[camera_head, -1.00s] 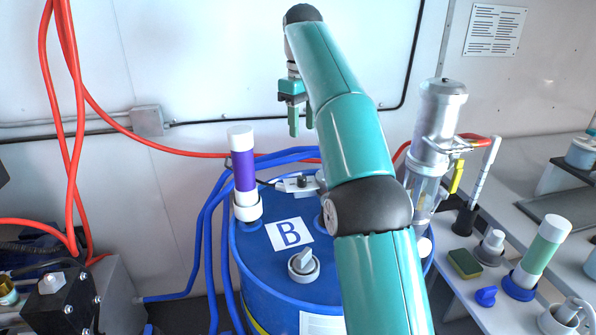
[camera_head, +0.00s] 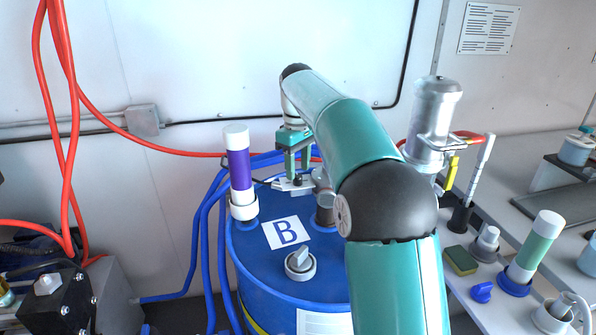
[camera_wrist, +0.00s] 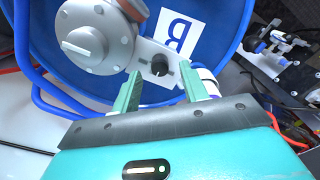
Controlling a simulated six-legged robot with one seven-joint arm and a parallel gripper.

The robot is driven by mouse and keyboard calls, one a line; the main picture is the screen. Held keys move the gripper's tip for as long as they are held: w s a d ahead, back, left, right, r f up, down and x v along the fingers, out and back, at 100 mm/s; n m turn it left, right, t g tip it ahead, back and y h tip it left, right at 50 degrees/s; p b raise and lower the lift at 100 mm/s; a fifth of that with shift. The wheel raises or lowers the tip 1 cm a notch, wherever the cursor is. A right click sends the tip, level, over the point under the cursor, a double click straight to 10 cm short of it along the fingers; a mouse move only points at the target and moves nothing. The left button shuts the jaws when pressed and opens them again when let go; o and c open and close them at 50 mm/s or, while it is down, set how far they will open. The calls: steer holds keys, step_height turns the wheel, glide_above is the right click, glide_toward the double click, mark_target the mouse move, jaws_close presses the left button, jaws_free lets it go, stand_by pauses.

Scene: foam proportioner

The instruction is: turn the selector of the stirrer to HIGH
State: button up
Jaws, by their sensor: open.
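The stirrer's selector is a small black knob (camera_wrist: 160,66) on a light grey plate (camera_wrist: 146,52) beside the round grey stirrer housing (camera_wrist: 84,38) in the wrist view. In the head view the plate (camera_head: 282,184) lies on top of the blue drum, with the dark knob just under my fingers. My gripper (camera_head: 298,166) points down over it and is open. In the wrist view its two green fingers (camera_wrist: 160,80) appear on either side of the knob, with a gap. I cannot tell whether a fingertip touches it. Any setting marks are too small to read.
The blue drum (camera_head: 262,270) bears a "B" label, a grey cap (camera_head: 300,264) and a purple tube (camera_head: 240,170) standing left of my gripper. Blue hoses run behind. A metal cylinder (camera_head: 433,110) stands right of my arm. A bench with a sponge (camera_head: 460,260) is at right.

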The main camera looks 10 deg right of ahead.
steer(key=shift+f, duration=0.95)
jaws_close()
steer(key=shift+m, duration=0.3)
steer(key=m, duration=1.1)
steer(key=shift+m, duration=0.3)
